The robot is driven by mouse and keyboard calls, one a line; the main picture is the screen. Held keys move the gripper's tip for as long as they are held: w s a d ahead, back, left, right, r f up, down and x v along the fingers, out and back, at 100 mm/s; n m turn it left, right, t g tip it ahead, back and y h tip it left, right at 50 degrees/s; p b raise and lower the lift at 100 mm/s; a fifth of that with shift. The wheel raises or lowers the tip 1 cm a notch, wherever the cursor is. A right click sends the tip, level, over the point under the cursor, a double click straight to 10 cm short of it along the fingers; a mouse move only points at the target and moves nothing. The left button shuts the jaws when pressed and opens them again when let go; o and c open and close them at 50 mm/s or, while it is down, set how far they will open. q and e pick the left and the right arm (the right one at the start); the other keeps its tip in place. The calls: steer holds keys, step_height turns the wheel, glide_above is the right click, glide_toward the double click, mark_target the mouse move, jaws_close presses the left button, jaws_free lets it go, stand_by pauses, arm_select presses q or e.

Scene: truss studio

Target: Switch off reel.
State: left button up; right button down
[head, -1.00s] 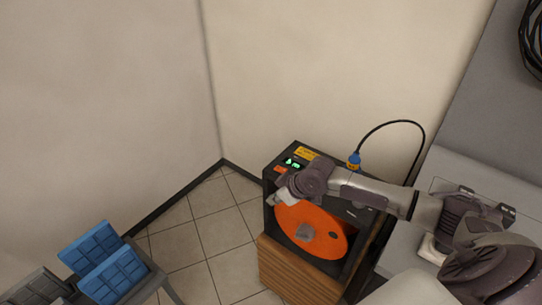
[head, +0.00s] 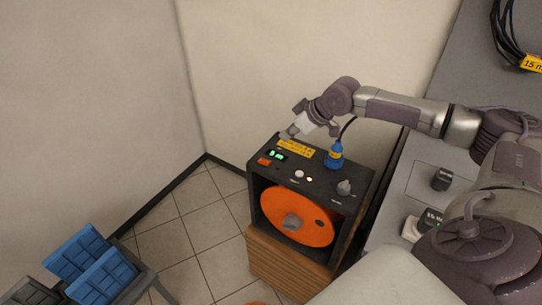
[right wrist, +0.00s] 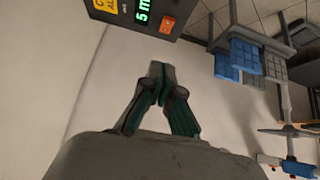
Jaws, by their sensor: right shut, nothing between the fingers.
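The reel (head: 297,215) is an orange disc with a grey hub in the open front of a black cabinet (head: 362,193). The cabinet's top panel has a lit green display (head: 276,155), an orange-red switch (head: 264,162), a yellow label (head: 295,148), two small round buttons and a grey knob (head: 344,187). In the right wrist view, the switch (right wrist: 167,23) sits beside the display (right wrist: 142,12). My right gripper (head: 287,134) is shut and empty above the panel's back edge, behind the display; its fingertips also show in the right wrist view (right wrist: 159,76). My left gripper is not in view.
A blue plug (head: 335,155) with a black cable stands up from the panel beside my right arm. The cabinet rests on a wooden stand (head: 285,265). A grey bench (head: 400,180) is at the right.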

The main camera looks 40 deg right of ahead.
steer(key=p, duration=0.2)
glide_above(269, 162)
step_height(269, 162, down, 8)
steer(key=shift+r, duration=0.2)
steer(key=f, duration=0.3)
steer(key=shift+s+d+f, duration=0.15)
steer(key=shift+s+d, duration=0.05)
steer(key=shift+s+f, duration=0.1)
steer(key=shift+f, duration=0.3)
steer(key=shift+f, duration=0.1)
steer(key=shift+s+f+b, duration=0.1)
steer(key=shift+f+b, duration=0.2)
steer(key=shift+b, duration=0.1)
steer(key=shift+s+f+t+b, duration=0.1)
steer(key=shift+f+t+b, duration=0.35)
steer(key=shift+b, duration=0.25)
steer(key=shift+r+p, duration=0.5)
steer(key=shift+r, duration=0.15)
